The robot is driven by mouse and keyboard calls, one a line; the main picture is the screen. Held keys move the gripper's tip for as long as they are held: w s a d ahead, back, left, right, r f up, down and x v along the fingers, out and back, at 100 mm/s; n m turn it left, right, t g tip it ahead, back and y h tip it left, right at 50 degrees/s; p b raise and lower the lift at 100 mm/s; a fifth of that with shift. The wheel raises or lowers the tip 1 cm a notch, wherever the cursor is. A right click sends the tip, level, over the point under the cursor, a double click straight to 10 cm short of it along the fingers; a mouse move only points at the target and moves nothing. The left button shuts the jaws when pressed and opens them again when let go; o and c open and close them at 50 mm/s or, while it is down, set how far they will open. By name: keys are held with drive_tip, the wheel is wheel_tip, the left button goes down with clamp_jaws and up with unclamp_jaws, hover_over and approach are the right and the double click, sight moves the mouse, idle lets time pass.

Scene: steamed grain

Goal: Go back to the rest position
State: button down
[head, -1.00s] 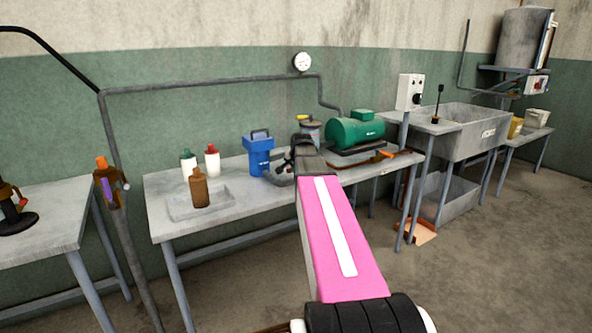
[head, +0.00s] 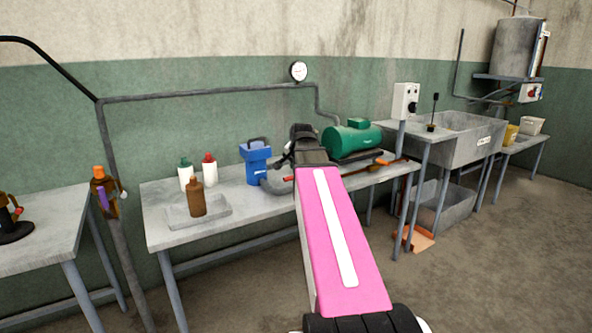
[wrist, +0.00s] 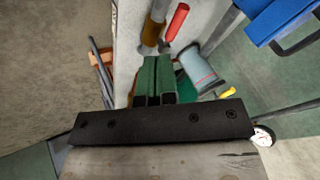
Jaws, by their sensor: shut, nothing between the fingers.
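My gripper shows in the wrist view (wrist: 158,64), with its two green-and-black fingers together and nothing held between them. In the head view my pink arm link reaches forward over the workbench (head: 160,234), and its dark far end hides the gripper's fingers. In the wrist view a grey-blue canister (wrist: 197,70) and a red-handled tool (wrist: 177,20) are close to the fingers. I cannot tell whether the fingers touch anything.
The bench holds a blue container (head: 256,164), a green motor (head: 352,140), white bottles (head: 209,170) and a brown bottle (head: 196,198) on a tray. A sink (head: 470,143) stands at right. The floor at lower right (head: 500,270) is clear.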

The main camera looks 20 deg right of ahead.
idle(0.5)
drive_tip(key=s+a+f+n+g, duration=0.2)
drive_tip(key=s+a+f, duration=0.3)
drive_tip(key=f, duration=0.6)
drive_tip(key=s+a+f+n+g, duration=0.2)
drive_tip(key=s+a+f+n, duration=0.3)
drive_tip(key=f, duration=0.6)
drive_tip(key=s+a+f+n+g+y, duration=0.1)
drive_tip(key=s+a+f+n+g, duration=0.1)
drive_tip(key=s+a+f, duration=0.4)
wheel_tip(320, 180, down, 6)
drive_tip(key=shift+s+a+r+n+g, duration=0.15)
drive_tip(key=shift+s+n+g, duration=0.25)
drive_tip(key=shift+s+n, duration=0.4)
